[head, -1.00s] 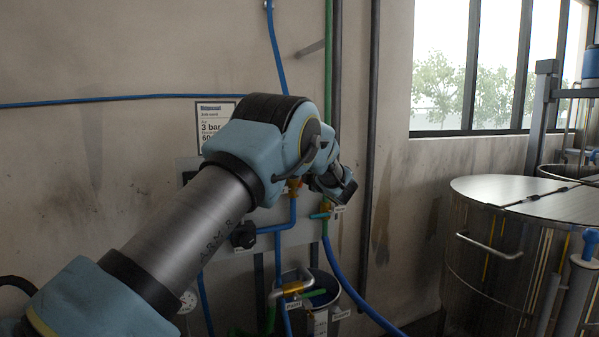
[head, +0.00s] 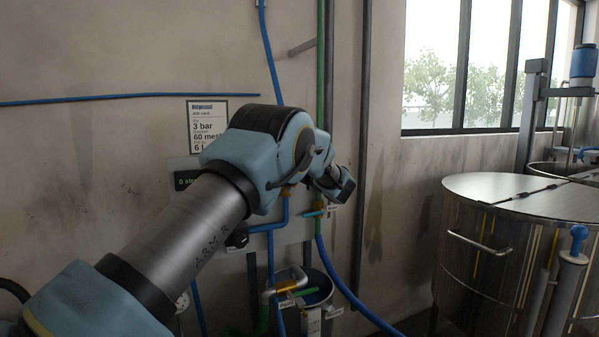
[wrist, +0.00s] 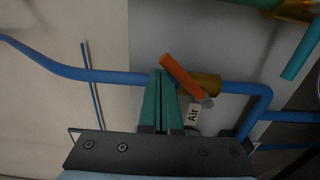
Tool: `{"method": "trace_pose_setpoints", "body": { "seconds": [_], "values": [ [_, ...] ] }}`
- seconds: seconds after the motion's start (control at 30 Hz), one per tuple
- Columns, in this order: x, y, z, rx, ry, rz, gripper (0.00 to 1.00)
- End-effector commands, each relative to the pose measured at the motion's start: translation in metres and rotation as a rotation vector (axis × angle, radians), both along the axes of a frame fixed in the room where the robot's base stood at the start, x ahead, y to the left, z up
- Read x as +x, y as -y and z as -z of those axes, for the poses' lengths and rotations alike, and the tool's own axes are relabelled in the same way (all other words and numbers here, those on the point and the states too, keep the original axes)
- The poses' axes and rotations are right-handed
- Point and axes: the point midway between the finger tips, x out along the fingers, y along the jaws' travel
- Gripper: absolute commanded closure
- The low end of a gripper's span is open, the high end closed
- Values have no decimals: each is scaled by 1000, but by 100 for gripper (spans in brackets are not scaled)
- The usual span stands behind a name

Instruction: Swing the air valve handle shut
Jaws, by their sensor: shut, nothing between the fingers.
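The air valve's orange handle (wrist: 182,78) shows in the wrist view, slanted across the blue pipe at a brass valve body (wrist: 205,84). A white "Air" label (wrist: 193,116) hangs just below it. My gripper (wrist: 160,74) has its teal fingers shut together and empty, with the tips just left of the handle's upper end. Whether they touch it, I cannot tell. In the head view only a little of the brass fitting (head: 287,190) shows beside my arm, which hides the handle and the fingers.
A second brass fitting with a teal handle (wrist: 301,58) is at the wrist view's upper right. Blue and green hoses run down the wall near a bucket (head: 318,290). A large steel tank (head: 490,250) stands at right. A job card (head: 205,125) hangs on the wall.

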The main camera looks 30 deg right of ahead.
Motion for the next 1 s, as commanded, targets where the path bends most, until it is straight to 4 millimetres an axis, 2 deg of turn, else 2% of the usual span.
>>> {"method": "trace_pose_setpoints", "body": {
  "seconds": [0.37,0.73,1.0],
  "values": [
    [-2,14,9,-1,0,0,100],
    [-2,15,10,-1,0,0,100],
    [-3,25,20,-1,-1,0,100]
  ]
}}
